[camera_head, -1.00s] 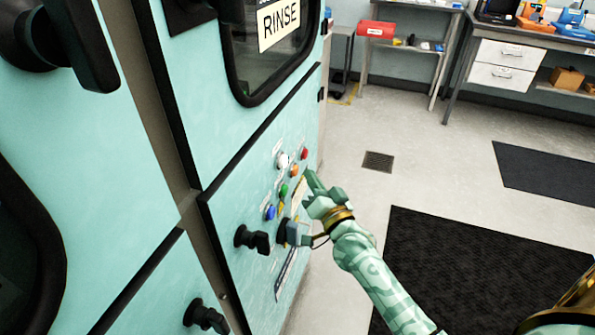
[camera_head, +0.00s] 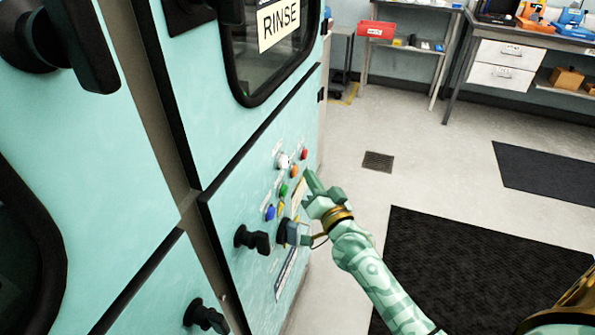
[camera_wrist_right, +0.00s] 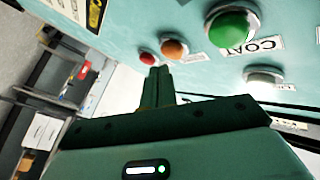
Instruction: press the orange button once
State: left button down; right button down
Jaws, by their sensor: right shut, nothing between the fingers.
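The orange button (camera_head: 294,171) is on the teal panel under the RINSE window, below a red button (camera_head: 304,154). In the right wrist view the orange button (camera_wrist_right: 174,48) sits between the red button (camera_wrist_right: 147,58) and a large green button (camera_wrist_right: 232,26). My right gripper (camera_head: 309,176) is shut and empty, its fingertips just right of the orange button in the head view. In the wrist view the fingertips (camera_wrist_right: 158,72) point toward the panel just below the red and orange buttons, and a gap seems to remain. My left gripper is not in view.
White (camera_head: 283,161), green (camera_head: 283,190) and blue (camera_head: 270,212) buttons share the panel. A black knob (camera_head: 252,240) sticks out lower left of them. A dark mat (camera_head: 460,270) lies on the floor at right; a shelf and workbench stand at the back.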

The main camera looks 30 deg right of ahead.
jog(key=shift+w+a, duration=0.25)
jog(key=shift+w, duration=0.05)
